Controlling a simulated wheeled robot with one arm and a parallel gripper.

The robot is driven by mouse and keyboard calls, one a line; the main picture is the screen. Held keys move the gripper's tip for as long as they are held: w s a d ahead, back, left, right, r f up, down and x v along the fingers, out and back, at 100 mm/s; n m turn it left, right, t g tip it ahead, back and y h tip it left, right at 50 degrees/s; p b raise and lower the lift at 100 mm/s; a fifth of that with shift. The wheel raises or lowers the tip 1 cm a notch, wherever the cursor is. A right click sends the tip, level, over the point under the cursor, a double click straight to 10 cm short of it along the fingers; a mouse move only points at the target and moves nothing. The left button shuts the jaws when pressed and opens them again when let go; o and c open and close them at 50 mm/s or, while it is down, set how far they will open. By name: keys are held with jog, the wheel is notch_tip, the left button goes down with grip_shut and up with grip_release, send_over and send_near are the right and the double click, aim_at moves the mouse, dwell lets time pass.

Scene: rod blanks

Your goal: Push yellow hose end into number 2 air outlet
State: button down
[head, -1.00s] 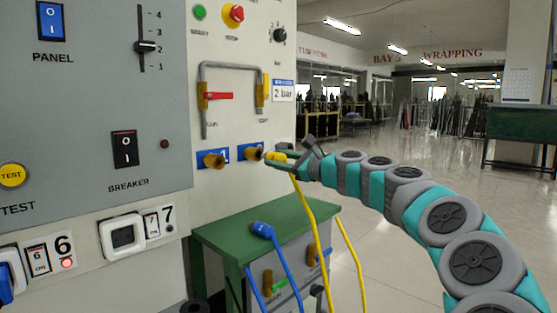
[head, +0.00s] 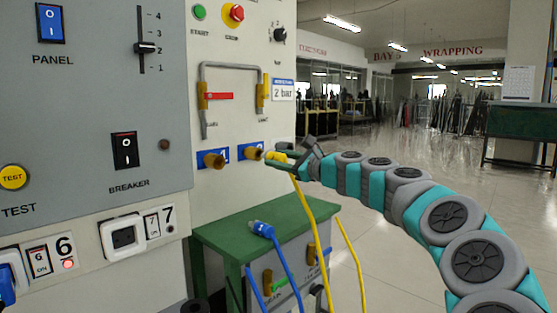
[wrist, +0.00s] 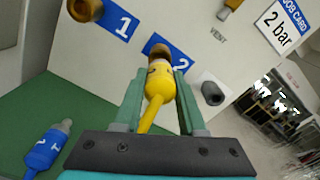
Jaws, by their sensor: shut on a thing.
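My gripper (wrist: 157,98) is shut on the yellow hose end (wrist: 159,84), with one green finger on each side of it. The yellow hose hangs down from it in the head view. The brass number 2 air outlet (wrist: 161,50) lies straight ahead of the hose end's nose, beside its blue "2" label. In the head view the number 2 outlet (head: 252,154) is just left of the yellow hose end (head: 279,157) and my gripper (head: 284,163). Nose and outlet mouth appear in line and very close or touching; I cannot tell whether the nose is inside.
The brass number 1 outlet (head: 214,160) is to the left. A blue hose end (head: 262,229) lies on the green bench (head: 215,232) below. A dark grey fitting (wrist: 212,93) sticks out right of my fingers. The floor at right is open.

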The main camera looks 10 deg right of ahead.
aim_at(269, 157)
jog(key=shift+r+p, duration=0.1)
jog(key=shift+p, duration=0.25)
jog(key=shift+p+x, duration=0.85)
jog(key=shift+x, duration=0.8)
jog(key=shift+c, duration=2)
grip_release()
jog(key=shift+v, duration=3.9)
